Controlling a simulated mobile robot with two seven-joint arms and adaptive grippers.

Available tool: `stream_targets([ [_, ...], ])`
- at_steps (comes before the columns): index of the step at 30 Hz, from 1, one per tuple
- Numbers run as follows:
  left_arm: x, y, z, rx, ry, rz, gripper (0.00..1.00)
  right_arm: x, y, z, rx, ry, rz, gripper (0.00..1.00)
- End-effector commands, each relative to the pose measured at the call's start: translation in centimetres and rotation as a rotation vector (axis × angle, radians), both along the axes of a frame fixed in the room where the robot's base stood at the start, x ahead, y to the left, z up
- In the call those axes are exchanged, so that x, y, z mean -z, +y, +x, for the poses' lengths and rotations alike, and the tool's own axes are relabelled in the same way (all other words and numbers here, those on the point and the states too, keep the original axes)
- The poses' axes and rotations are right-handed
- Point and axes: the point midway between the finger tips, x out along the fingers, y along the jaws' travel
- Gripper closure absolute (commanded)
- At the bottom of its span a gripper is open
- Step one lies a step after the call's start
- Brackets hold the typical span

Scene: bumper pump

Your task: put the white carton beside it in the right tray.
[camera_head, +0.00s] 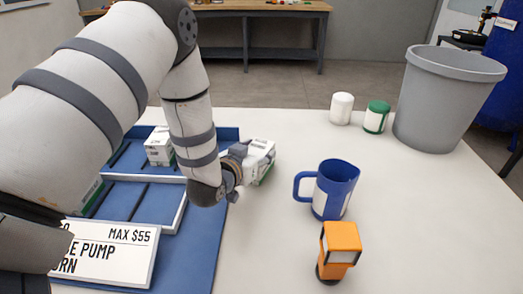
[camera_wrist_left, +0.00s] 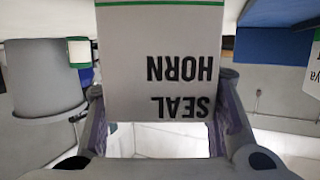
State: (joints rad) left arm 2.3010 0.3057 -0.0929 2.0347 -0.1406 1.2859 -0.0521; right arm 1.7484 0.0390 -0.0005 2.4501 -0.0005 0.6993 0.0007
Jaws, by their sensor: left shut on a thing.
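My left gripper (camera_head: 243,160) is shut on a white carton (camera_head: 261,160) and holds it by the right edge of the blue board. In the left wrist view the carton (camera_wrist_left: 160,60) sits between the fingers (camera_wrist_left: 158,118); its face reads "SEAL HORN", upside down, with a green edge. A white-rimmed blue tray (camera_head: 181,210) lies on the board (camera_head: 205,245), left of the gripper. Another white carton (camera_head: 158,143) stands in the back section, and a green-edged carton (camera_head: 91,196) shows partly behind my arm. My arm hides much of the tray area. My right gripper is not in view.
A sign (camera_head: 110,250) reading "MAX $55" covers the tray's front. A blue mug (camera_head: 336,190), an orange-and-black object (camera_head: 338,248), a white jar (camera_head: 341,108), a green-and-white jar (camera_head: 376,117) and a grey bin (camera_head: 440,100) stand to the right. The table between the board and mug is clear.

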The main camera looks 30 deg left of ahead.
Motion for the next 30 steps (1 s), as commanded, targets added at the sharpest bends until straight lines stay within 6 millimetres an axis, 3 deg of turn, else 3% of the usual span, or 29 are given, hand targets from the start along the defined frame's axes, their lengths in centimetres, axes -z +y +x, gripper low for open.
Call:
stream_targets([
  [5,0.0,0.0,0.1,0.0,-0.008,0.001,0.97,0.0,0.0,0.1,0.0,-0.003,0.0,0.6],
  [6,-0.1,0.0,0.1,0.0,-0.008,0.001,0.43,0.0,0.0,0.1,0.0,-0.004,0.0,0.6],
  [8,-0.1,0.0,0.1,0.0,-0.008,0.001,0.32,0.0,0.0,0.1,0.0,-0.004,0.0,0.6],
  [19,-0.8,0.0,0.0,0.001,-0.011,0.001,0.32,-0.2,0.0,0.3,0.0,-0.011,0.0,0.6],
  [30,-3.4,-1.2,-7.8,0.0,-0.014,0.0,0.32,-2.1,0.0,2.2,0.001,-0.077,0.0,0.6],
])
